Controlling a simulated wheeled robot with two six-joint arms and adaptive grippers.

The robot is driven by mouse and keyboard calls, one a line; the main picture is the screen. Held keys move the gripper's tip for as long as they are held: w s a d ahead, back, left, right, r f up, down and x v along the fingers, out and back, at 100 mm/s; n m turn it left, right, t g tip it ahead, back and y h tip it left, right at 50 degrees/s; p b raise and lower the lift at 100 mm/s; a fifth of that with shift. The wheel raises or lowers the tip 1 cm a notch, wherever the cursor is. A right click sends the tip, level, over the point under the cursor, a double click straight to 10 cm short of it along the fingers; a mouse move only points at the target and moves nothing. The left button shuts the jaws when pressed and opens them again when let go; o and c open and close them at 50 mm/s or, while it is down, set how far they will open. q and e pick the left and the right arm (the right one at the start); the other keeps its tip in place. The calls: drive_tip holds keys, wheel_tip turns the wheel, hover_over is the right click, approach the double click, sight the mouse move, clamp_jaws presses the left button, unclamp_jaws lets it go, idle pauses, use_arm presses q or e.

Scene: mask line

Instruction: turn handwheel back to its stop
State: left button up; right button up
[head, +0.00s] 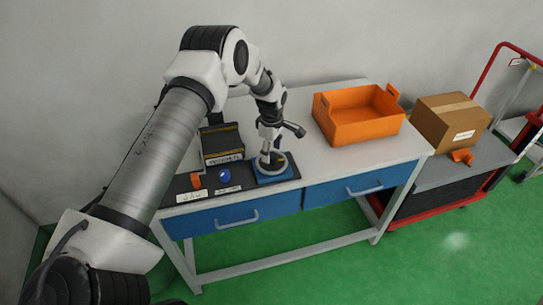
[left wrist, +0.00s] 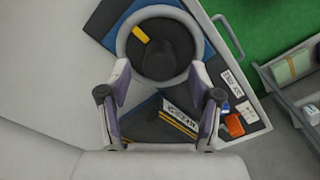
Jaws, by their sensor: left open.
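The handwheel (head: 270,164) is a light grey ring on a blue base plate at the front edge of the workbench. In the left wrist view the handwheel (left wrist: 160,50) shows from above, with a dark middle and a yellow mark at its upper left inside the rim. My left gripper (head: 270,146) points down over the handwheel. In the left wrist view the left gripper (left wrist: 158,76) is open, its two fingers spread at the near side of the rim. I cannot tell whether they touch it. My right gripper is not in view.
On the bench are a black box with a yellow stripe (head: 222,144), a blue knob (head: 224,175), an orange switch (head: 196,180) and an orange bin (head: 360,128). A cart with a cardboard box (head: 450,121) stands at the right. Bench top between handwheel and bin is clear.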

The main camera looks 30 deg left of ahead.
sight(271, 155)
use_arm(q)
wheel_tip(271, 155, up, 9)
idle(0.5)
